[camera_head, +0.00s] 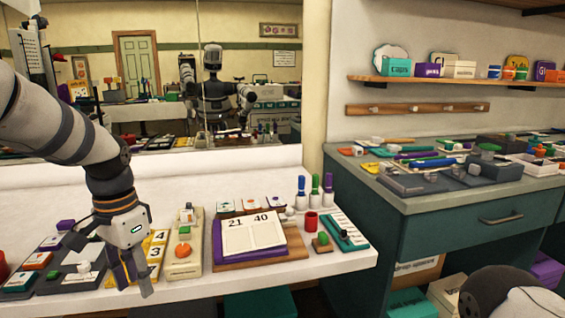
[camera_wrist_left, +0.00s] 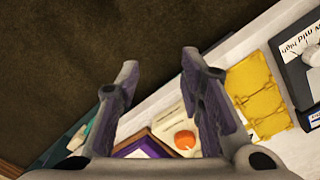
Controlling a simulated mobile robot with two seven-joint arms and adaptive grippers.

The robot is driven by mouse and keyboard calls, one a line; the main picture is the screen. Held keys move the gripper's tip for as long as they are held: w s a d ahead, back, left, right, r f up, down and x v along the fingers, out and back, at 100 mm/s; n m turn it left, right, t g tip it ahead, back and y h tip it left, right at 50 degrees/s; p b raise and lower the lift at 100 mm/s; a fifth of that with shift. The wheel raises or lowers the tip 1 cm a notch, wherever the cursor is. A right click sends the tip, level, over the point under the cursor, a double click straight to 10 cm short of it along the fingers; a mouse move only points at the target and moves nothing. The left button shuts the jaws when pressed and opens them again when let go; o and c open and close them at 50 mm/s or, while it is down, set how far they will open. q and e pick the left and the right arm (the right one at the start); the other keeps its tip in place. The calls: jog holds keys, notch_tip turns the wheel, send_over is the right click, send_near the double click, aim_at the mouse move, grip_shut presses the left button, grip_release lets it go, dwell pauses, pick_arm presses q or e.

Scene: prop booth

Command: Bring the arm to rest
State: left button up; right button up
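My left arm (camera_head: 72,135) comes in from the left in the head view and bends down at the wrist. My left gripper (camera_head: 138,280) points down at the front edge of the white table (camera_head: 345,262), in front of the yellow number cards. In the left wrist view the left gripper (camera_wrist_left: 158,75) has its two fingers wide apart, with nothing held between them. Brown floor shows beyond the fingertips. My right gripper is out of view; a grey and white part of my own body shows at the lower right of the head view.
Close by are yellow cards (camera_head: 157,252), a beige box with an orange knob (camera_head: 183,265) and a board reading 21 40 (camera_head: 250,232). A mirror (camera_head: 245,75) is behind; a green cabinet (camera_head: 450,238) stands right.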

pick_arm(q)
jog(key=s+d+f+n+g, duration=0.1)
jog(key=s+f, duration=0.4)
jog(key=f, duration=0.5)
jog(key=s+d+f+n, duration=0.1)
jog(key=s+f, duration=0.4)
jog(key=f, duration=0.5)
jog(key=s+f+n, duration=0.2)
jog(key=s+f, duration=0.1)
jog(key=s, duration=1.2)
jog(key=s+d+f+n+g+p, duration=0.1)
jog(key=s+f+n, duration=0.1)
jog(key=s, duration=1.3)
jog(key=shift+d+f, duration=0.2)
jog(key=shift+f, duration=0.45)
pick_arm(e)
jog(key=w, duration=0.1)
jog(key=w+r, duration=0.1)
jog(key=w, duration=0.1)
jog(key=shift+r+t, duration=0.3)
